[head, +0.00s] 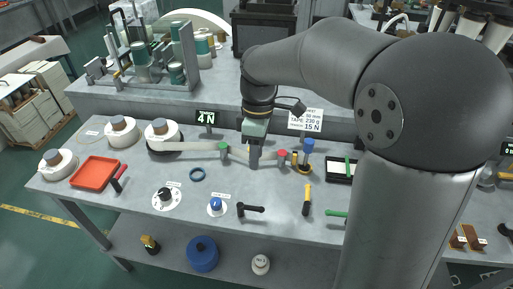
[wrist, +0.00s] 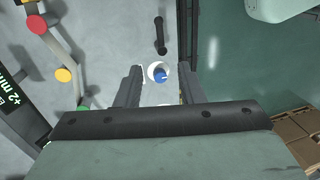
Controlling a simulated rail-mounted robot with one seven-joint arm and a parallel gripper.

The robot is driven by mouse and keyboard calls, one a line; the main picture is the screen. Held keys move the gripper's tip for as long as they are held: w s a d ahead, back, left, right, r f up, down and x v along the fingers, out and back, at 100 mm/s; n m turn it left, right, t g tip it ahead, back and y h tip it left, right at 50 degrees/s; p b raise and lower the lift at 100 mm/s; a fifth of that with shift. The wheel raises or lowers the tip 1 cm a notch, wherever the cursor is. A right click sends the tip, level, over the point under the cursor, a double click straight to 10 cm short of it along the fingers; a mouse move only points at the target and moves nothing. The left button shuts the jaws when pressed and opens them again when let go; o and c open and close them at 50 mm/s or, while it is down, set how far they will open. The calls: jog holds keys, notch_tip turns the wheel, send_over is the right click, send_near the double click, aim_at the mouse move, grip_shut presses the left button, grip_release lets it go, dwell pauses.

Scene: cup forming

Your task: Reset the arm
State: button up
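My gripper (head: 254,158) hangs over the middle of the grey workbench (head: 330,225) in the head view, in front of the bench's raised back edge. In the wrist view my gripper (wrist: 160,78) shows its two dark fingers standing apart, with nothing held between them. Below the gap between them, a blue knob on a white round base (wrist: 161,73) is seen on the bench. That blue knob (head: 215,204) stands near the front of the bench in the head view. My arm reaches in from the right and hides part of the bench.
A grey rail with green and red discs (head: 223,146) runs close by my gripper. A blue-topped post (head: 308,146) stands to its right. A red tray (head: 95,173) and white rolls (head: 162,131) are at left. A black handle (head: 250,209) lies in front.

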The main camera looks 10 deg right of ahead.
jog(key=shift+w+r, duration=0.15)
jog(key=shift+r, duration=0.5)
jog(key=s+d+f+m+t, duration=0.1)
jog(key=s+d+f+m, duration=0.2)
jog(key=s+m, duration=0.4)
jog(key=s+d+f+m+t, duration=0.1)
jog(key=s+d+f+m, duration=0.2)
jog(key=s, duration=0.7)
jog(key=d+m, duration=0.2)
jog(key=m, duration=0.2)
jog(key=shift+s+d+f+t+h, duration=0.15)
jog(key=shift+s+f+t+h, duration=0.05)
jog(key=shift+s+t+h, duration=0.15)
